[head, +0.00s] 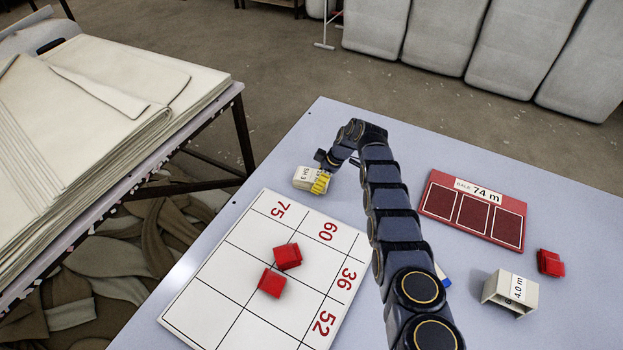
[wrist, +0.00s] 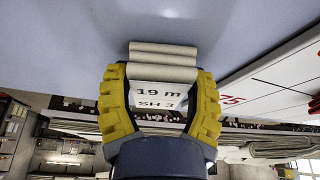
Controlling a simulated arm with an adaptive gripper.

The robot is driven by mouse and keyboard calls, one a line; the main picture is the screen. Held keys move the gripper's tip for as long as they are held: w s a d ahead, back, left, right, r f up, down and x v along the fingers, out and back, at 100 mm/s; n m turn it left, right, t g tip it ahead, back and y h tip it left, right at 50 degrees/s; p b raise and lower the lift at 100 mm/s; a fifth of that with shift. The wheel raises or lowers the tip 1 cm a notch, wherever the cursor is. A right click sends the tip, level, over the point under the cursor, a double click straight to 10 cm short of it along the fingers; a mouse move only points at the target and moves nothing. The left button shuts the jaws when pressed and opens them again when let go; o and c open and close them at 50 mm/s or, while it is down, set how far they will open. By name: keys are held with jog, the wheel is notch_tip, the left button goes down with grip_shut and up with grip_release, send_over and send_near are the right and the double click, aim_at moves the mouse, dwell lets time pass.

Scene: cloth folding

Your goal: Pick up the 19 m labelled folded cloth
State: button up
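The folded cloth (wrist: 163,72) is a small cream bundle with a white label reading "19 m" and "SH 3" in the wrist view. My gripper (wrist: 162,82) has yellow ribbed fingers on both sides of it, close against its edges, and looks shut on it. In the head view the cloth (head: 305,178) is at the far left of the blue-grey table (head: 385,135), with my gripper (head: 321,182) at its right end. I cannot tell whether it touches the table.
A white board (head: 215,290) numbered 75, 60, 36 and 52 holds two red blocks (head: 280,268). A red "74 m" tray (head: 435,200), a cream "4.0 m" bundle (head: 497,287) and another red block (head: 549,263) lie right of my arm. Stacked sheets (head: 110,80) stand left.

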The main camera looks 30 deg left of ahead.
aim_at(314, 178)
jog(key=shift+r, duration=0.15)
notch_tip(314, 178, up, 4)
jog(key=shift+f, duration=0.25)
jog(key=shift+s+d+r, duration=0.15)
jog(key=shift+s+r, duration=0.1)
jog(key=shift+s, duration=0.05)
jog(key=s+d+r, duration=0.7)
jog(key=s+r, duration=0.1)
jog(key=s, duration=0.2)
jog(key=shift+s+d+r, duration=0.4)
